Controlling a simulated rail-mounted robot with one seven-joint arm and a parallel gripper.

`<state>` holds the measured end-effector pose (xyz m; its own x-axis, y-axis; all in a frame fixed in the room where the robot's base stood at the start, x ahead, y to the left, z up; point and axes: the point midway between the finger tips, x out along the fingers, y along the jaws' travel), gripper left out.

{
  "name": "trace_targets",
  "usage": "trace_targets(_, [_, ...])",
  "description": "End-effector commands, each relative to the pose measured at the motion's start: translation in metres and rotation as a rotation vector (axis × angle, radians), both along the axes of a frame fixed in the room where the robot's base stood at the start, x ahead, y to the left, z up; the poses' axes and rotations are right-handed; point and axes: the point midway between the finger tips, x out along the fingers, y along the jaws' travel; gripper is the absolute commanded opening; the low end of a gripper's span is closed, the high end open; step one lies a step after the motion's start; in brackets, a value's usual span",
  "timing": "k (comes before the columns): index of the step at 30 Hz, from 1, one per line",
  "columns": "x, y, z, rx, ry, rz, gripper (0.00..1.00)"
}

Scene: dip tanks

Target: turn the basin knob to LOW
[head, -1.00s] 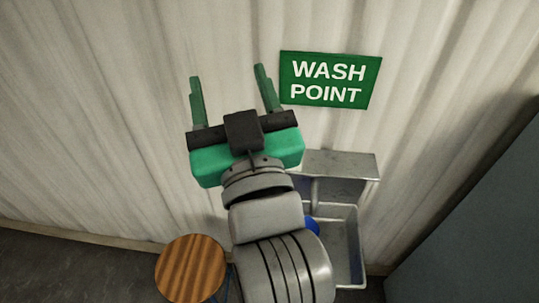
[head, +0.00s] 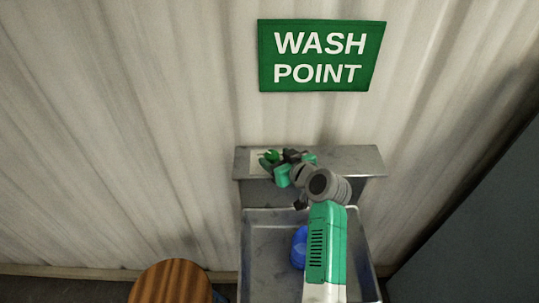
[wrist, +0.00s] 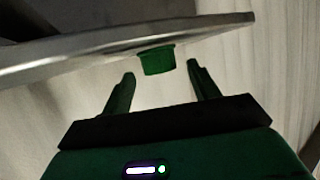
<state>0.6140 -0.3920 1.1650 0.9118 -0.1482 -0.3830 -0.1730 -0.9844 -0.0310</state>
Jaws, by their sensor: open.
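The basin knob (wrist: 156,60) is a small green knob on the edge of a metal panel in the wrist view. In the head view, the green knob (head: 271,156) shows at the left part of the grey metal ledge (head: 352,161) behind the basin (head: 250,245). My gripper (wrist: 161,70) is open, with one fingertip to each side of the knob in the picture and seemingly just short of it. I see no clear contact. A pale label shows partly beside the knob in the head view; its markings and the knob's setting cannot be read.
A blue round object (head: 299,247) lies in the basin, partly hidden by my arm. A wooden-topped stool (head: 171,282) stands at the lower left. A grey-blue cabinet (head: 470,230) is at the right. A green WASH POINT sign (head: 320,57) hangs on the corrugated wall.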

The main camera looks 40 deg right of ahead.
Motion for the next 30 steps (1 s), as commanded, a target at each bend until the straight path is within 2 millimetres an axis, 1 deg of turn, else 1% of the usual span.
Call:
trace_targets(1, [0.009,-0.001,-0.003,0.001,0.0,0.001,0.6])
trace_targets(3, [0.018,-0.003,-0.008,0.001,0.0,0.001,0.6])
trace_targets(6, [0.027,-0.004,-0.011,0.001,0.0,0.0,0.6])
trace_targets(9, [0.031,-0.004,-0.013,-0.001,-0.001,0.0,0.6])
trace_targets(15, [0.031,-0.004,-0.013,-0.001,0.0,0.0,0.6])
trace_targets(16, [0.031,-0.005,-0.013,-0.001,0.0,0.0,0.58])
trace_targets(20, [0.031,-0.005,-0.013,-0.001,0.0,0.0,0.33])
trace_targets(21, [0.031,-0.004,-0.013,-0.001,0.0,0.0,0.25])
trace_targets(22, [0.031,-0.005,-0.013,-0.001,0.0,0.0,0.19])
trace_targets(23, [0.031,-0.004,-0.013,-0.001,0.0,0.0,0.16])
trace_targets(30, [0.031,-0.004,-0.011,0.0,-0.001,-0.023,0.16])
